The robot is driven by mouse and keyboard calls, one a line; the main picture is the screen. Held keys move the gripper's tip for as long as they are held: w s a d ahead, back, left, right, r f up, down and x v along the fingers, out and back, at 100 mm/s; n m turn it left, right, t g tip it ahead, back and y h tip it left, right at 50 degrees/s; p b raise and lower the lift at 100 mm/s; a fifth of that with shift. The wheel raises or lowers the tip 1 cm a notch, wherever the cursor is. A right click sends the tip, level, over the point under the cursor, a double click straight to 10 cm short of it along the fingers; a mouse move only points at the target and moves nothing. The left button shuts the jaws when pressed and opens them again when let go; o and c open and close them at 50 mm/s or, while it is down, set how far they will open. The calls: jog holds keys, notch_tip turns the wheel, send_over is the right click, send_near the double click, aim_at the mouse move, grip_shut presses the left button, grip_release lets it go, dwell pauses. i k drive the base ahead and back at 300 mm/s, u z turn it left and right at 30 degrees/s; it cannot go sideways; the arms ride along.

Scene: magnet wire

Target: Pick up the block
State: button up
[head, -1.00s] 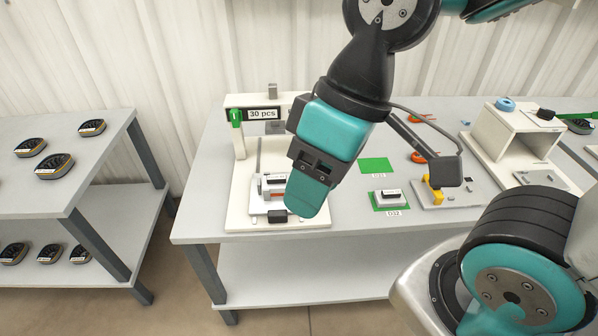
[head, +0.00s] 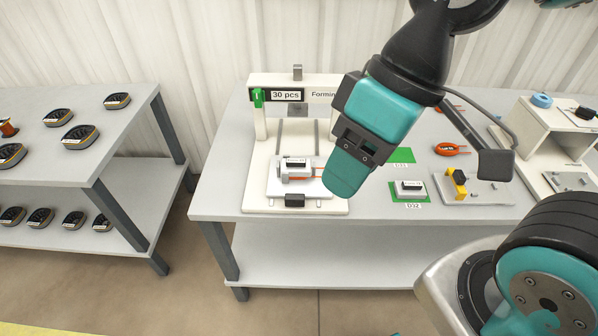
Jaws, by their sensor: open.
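My gripper (head: 348,174) has teal fingers and hangs tilted over the table. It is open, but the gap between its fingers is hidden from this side. Left of it, a small grey-and-white block (head: 296,168) with a dark label sits on the plate of the white forming station (head: 262,200). Orange-red wire shows at its right side. Another small white block (head: 411,187) with a black top sits on the green D32 pad (head: 398,201), right of my gripper. I cannot tell which block the task means. My gripper appears empty.
The station has an overhead beam with a "30 pcs" sign (head: 286,95). A yellow piece (head: 459,182) stands on a grey plate to the right. A white box stand (head: 545,125) is at the far right. A left table (head: 60,165) holds several dark round-cornered items.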

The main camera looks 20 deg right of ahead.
aim_at(297, 167)
jog(key=z, duration=0.05)
jog(key=k, duration=1.05)
jog(key=u, duration=1)
jog(key=i, duration=1.55)
jog(key=z, duration=0.6)
